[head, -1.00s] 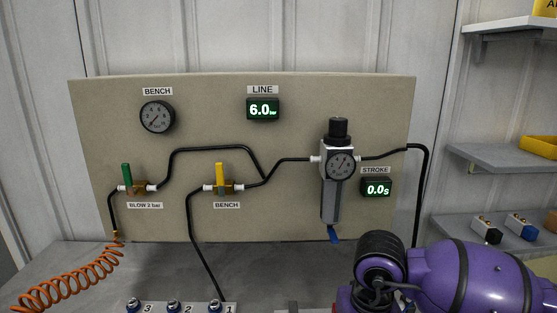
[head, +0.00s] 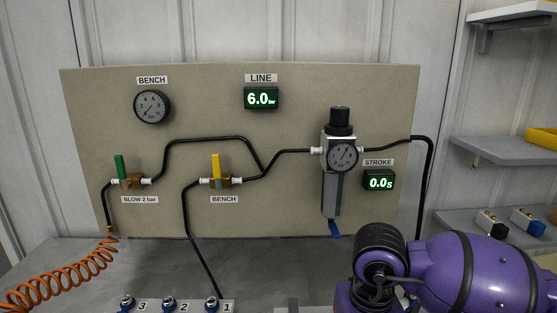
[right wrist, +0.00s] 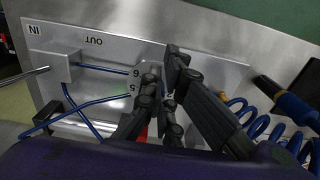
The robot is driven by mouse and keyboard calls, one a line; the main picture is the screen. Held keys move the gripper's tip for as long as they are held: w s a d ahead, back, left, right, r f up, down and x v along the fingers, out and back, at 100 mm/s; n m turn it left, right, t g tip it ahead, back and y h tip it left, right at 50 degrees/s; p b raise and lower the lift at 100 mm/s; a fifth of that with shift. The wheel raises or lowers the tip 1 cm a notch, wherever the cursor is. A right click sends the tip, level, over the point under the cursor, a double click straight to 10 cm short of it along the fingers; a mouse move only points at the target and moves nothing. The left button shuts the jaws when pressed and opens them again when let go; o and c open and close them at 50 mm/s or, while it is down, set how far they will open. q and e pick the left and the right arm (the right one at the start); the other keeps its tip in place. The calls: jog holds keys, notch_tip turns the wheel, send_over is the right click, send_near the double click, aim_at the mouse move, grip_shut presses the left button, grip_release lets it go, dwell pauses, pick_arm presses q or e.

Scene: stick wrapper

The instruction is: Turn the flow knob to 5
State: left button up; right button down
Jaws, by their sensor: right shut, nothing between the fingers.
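In the right wrist view, a grey metal plate (right wrist: 215,75) is marked IN and OUT. On it is a pale dial (right wrist: 148,68) with the figures 5 and 6 showing. My right gripper (right wrist: 162,66) is shut and empty, with its dark fingertips at this dial. The fingers hide most of the dial, and I cannot make out the flow knob or its setting. I cannot tell whether the fingertips touch anything. In the head view only my purple right arm shows at the lower right. My left gripper is in neither view.
A panel (head: 100,215) behind the bench carries gauges, valves and a regulator (head: 331,190). The LINE display (head: 261,97) reads 6.0 and the STROKE display (head: 379,180) 0.0 s. Blue coiled hose (right wrist: 255,118) lies right of the plate. Orange hose (head: 60,280) hangs at left.

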jog(key=shift+s+a, duration=0.1)
jog(key=shift+s, duration=0.05)
jog(key=shift+s, duration=0.25)
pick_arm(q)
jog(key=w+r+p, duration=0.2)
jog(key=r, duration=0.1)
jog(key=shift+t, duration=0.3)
pick_arm(e)
notch_tip(320, 180, up, 6)
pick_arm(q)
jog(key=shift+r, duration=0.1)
